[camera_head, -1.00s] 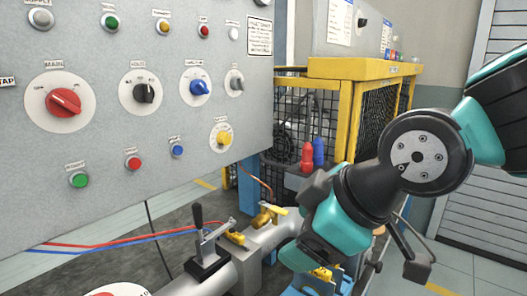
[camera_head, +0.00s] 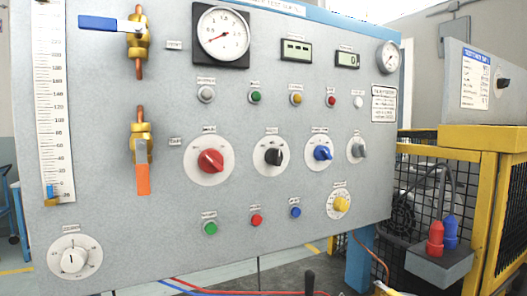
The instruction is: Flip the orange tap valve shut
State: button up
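The orange tap valve (camera_head: 143,180) is on the grey panel at the left in the head view. Its brass body (camera_head: 138,128) sits on a vertical copper pipe. Its lever, grey at the top and orange at the end, points straight down, in line with the pipe. My gripper is not in view, so its state is hidden.
Above it, a second brass valve has a blue lever (camera_head: 97,23) pointing left. A ruler scale (camera_head: 53,100) stands left of both. A red knob (camera_head: 210,160), other knobs, buttons and gauges cover the panel. A yellow mesh cage (camera_head: 485,215) stands at right.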

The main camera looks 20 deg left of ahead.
aim_at(142, 167)
jog(key=k, duration=1)
jog(key=z, duration=1)
jog(key=i, duration=0.75)
jog(key=u, duration=2.55)
jog(key=i, duration=0.5)
jog(key=u, duration=0.1)
